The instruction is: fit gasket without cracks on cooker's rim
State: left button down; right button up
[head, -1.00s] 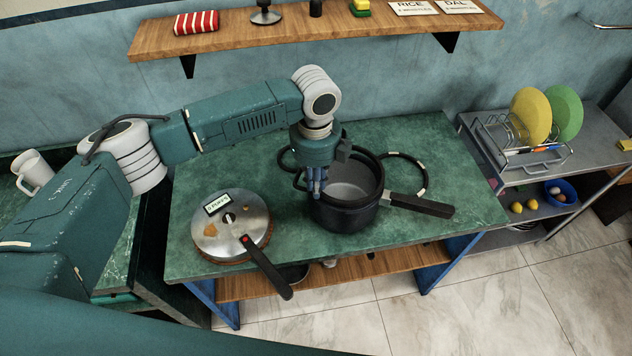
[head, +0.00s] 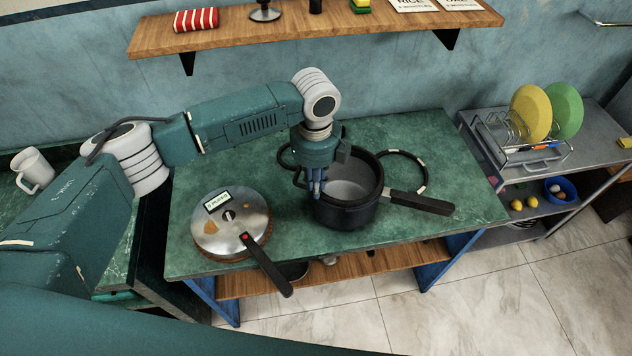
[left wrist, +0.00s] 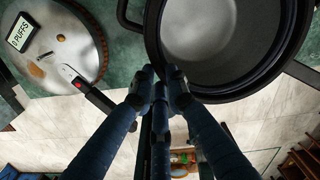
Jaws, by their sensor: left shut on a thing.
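The black cooker pot (head: 345,213) stands open on the green counter, its long handle pointing right; its inside looks empty. My left gripper (head: 317,194) points down at the pot's left edge, shut on the cooker there; the exact contact is hard to see. In the left wrist view its fingers (left wrist: 161,74) meet at the rim of the pot (left wrist: 225,98). One black gasket ring (head: 422,172) with pale marks lies right of the pot, partly behind it. Another dark ring (head: 283,160) lies left of it, mostly hidden by my gripper. My right gripper is out of view.
The steel lid (head: 228,238), with a "0 PUFFS" display and a black handle over the front edge, lies left of the pot. A wall shelf (head: 330,33) is behind. A dish rack (head: 520,150) stands right. The counter's right part is clear.

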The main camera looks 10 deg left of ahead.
pick_arm(q)
jog(key=shift+s+f, duration=0.1)
jog(key=shift+f, duration=0.55)
jog(key=c, duration=1.7)
grip_release()
jog(key=shift+o, duration=0.2)
notch_tip(320, 180, up, 12)
